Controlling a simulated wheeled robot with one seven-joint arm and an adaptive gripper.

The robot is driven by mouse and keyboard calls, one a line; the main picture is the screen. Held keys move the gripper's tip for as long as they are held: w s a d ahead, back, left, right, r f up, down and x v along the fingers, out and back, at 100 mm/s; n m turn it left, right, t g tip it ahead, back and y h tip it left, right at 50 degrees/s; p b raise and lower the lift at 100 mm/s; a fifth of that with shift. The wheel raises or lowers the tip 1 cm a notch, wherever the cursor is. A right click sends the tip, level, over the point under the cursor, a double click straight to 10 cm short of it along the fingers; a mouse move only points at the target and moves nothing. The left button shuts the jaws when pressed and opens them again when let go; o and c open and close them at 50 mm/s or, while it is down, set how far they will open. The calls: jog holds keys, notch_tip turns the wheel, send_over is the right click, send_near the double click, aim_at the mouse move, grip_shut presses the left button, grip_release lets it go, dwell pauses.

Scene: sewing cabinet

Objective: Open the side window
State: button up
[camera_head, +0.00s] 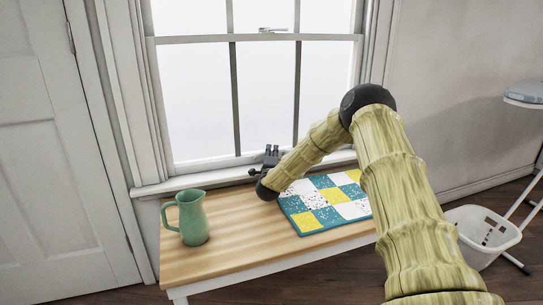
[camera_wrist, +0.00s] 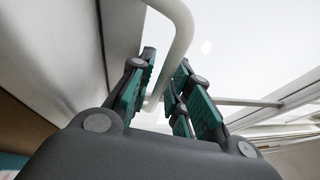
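The window (camera_head: 240,95) has a pale frame with an upper and a lower sash, dark vertical bars and a bright white outside; the lower sash looks down at its sill. My gripper (camera_head: 271,152) is at the bottom rail of the lower sash, just above the table. In the wrist view my gripper (camera_wrist: 165,85) has its teal-padded fingers apart. A white curved bar, which looks like a window handle (camera_wrist: 181,45), runs down between the fingers, nearer the right one. I cannot tell whether it touches a pad.
A wooden table (camera_head: 220,260) stands under the window. It holds a green pitcher (camera_head: 193,218) at left and a patchwork quilt (camera_head: 310,205) at right. A white basket (camera_head: 480,235) is on the floor at right. A latch (camera_head: 272,29) sits on the window's middle rail.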

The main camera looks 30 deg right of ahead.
grip_shut()
jog(key=p, duration=1.2)
send_near(273, 87)
jog(key=x, duration=0.5)
jog(key=shift+a+r, duration=0.1)
jog(key=shift+r, duration=0.1)
grip_release()
jog(key=shift+f, duration=0.1)
jog(key=v, duration=1.2)
